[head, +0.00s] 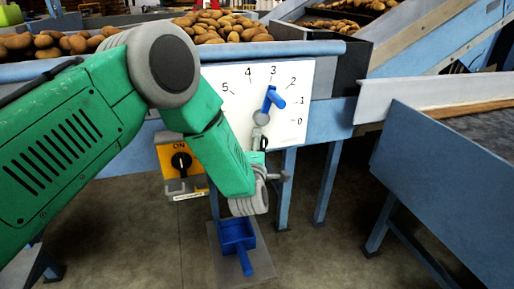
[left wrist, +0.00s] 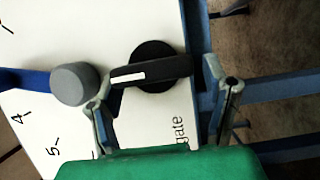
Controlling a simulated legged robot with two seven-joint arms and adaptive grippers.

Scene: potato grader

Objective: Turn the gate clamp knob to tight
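The gate clamp knob is a black round knob with a bar handle and a white stripe (left wrist: 155,70), on the white scale plate (left wrist: 45,115) beside the word "gate". In the head view the plate (head: 225,105) is numbered 0 to 5. The knob is mostly hidden there by my left gripper (head: 264,150). In the left wrist view my left gripper (left wrist: 158,76) is open, with one finger off each end of the bar. The left finger is close to the bar's end; I cannot tell whether it touches. My right gripper is not in view.
A blue lever (head: 272,98) on a grey hub (head: 261,118) points near 3, just above the knob. The grey hub (left wrist: 75,84) is close to the left finger. A yellow ON switch (head: 180,160) is left, a blue scoop-like object (head: 237,235) below. Potatoes (head: 215,27) lie behind.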

